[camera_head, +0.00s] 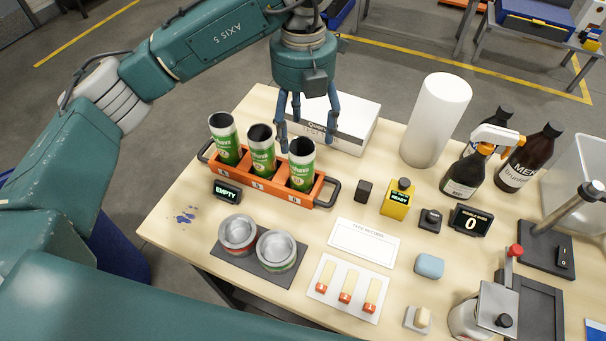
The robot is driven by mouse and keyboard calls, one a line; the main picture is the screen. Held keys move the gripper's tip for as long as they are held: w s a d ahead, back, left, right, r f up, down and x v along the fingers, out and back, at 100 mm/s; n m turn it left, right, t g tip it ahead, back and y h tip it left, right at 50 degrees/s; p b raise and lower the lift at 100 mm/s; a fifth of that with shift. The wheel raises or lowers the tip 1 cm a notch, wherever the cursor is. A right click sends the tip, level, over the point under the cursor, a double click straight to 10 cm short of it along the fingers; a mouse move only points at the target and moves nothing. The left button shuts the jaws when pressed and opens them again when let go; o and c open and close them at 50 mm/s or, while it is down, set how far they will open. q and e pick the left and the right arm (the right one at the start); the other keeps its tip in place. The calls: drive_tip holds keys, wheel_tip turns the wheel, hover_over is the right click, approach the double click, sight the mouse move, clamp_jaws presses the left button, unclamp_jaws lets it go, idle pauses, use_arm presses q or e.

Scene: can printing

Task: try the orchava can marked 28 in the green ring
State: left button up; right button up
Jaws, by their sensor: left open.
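Three green-and-white cans (225,139), (261,149), (301,164) stand upright in the slots of an orange rack (324,194). Their small markings are too small to read, so I cannot tell which is 28. My left gripper (309,138) is open, fingers pointing down, over the rack's right end. Its fingers are around or just behind the top of the right can; I cannot tell if they touch it. The green ring (277,250) sits on a dark mat (254,258), right of a red ring (238,233). Both look empty. My right gripper is out of view.
A small display (227,191) reads EMPTY before the rack. A white box (350,125) lies behind the gripper, and a white roll (436,120) stands right of it. A record card (362,243), yellow device (397,199) and labelled tags (346,287) lie right of the rings.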

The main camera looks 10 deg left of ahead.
sight(303, 146)
use_arm(q)
wheel_tip(303, 146, down, 3)
drive_tip(key=shift+s+r+b, duration=0.1)
drive_tip(key=shift+r+b, duration=0.05)
drive_tip(key=shift+b, duration=0.65)
drive_tip(key=shift+f, duration=0.2)
wheel_tip(303, 146, down, 5)
drive_tip(key=shift+f+p, duration=0.1)
drive_tip(key=shift+p, duration=0.7)
drive_tip(key=shift+f+p, duration=0.2)
drive_tip(key=shift+p, duration=0.1)
wheel_tip(303, 146, down, 4)
drive_tip(key=shift+a+r+p, duration=0.15)
drive_tip(key=shift+p, duration=0.9)
drive_tip(key=shift+f, duration=0.55)
drive_tip(key=c, duration=0.9)
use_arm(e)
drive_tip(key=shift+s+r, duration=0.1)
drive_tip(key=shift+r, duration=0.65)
